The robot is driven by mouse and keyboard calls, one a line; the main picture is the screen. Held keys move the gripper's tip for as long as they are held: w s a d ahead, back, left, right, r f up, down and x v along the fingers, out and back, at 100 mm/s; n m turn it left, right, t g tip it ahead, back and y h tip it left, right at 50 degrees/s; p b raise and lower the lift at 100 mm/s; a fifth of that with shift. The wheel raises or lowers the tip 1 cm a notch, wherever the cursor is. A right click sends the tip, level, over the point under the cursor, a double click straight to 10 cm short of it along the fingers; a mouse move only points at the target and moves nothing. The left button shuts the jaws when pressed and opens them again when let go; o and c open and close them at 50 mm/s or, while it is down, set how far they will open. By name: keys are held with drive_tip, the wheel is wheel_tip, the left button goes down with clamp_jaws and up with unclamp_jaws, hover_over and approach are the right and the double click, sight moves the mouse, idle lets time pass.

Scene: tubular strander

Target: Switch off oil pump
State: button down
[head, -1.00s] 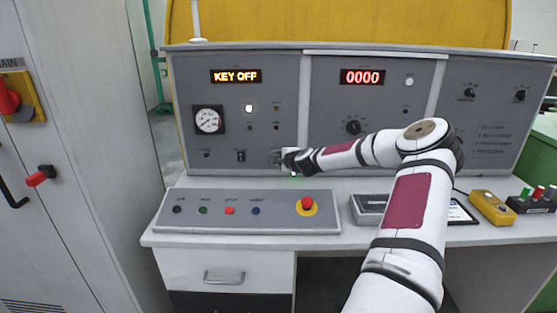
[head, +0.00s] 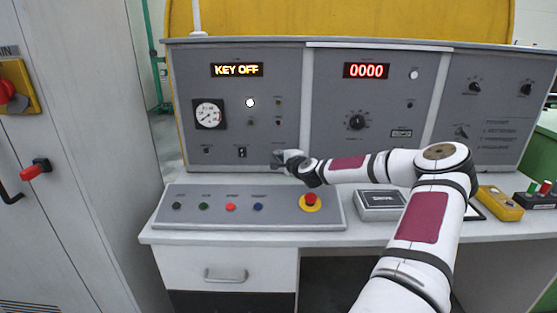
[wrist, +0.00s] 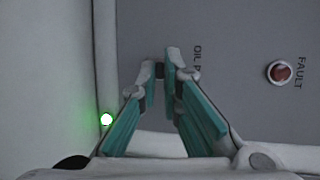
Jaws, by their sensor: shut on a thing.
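My gripper (wrist: 165,68) has its teal-padded fingers closed together at the tips around a small dark piece, the oil pump switch (wrist: 159,71), of which only a bit shows. The label "OIL P" (wrist: 197,60), partly covered, is right beside the fingertips in the wrist view. In the head view my gripper (head: 278,159) is at the lower right of the left grey panel (head: 285,85) and hides the switch. A lit green lamp (wrist: 106,119) is left of the fingers in the wrist view. I cannot tell the switch's position.
A red FAULT lamp (wrist: 279,72) is near the fingers. The sloped button box (head: 330,213) with a red emergency stop (head: 310,201) lies below my gripper. A display reads KEY OFF (head: 237,70). A grey box (head: 380,204) and yellow device (head: 501,203) are on the desk.

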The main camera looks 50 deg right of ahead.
drive_tip(key=shift+f+h+b, duration=0.2)
drive_tip(key=shift+h+b, duration=0.1)
drive_tip(key=c, duration=1.8)
unclamp_jaws()
drive_tip(key=shift+o, duration=0.2)
drive_tip(key=shift+s, duration=0.1)
drive_tip(key=v, duration=1.2)
drive_tip(key=shift+f, duration=0.15)
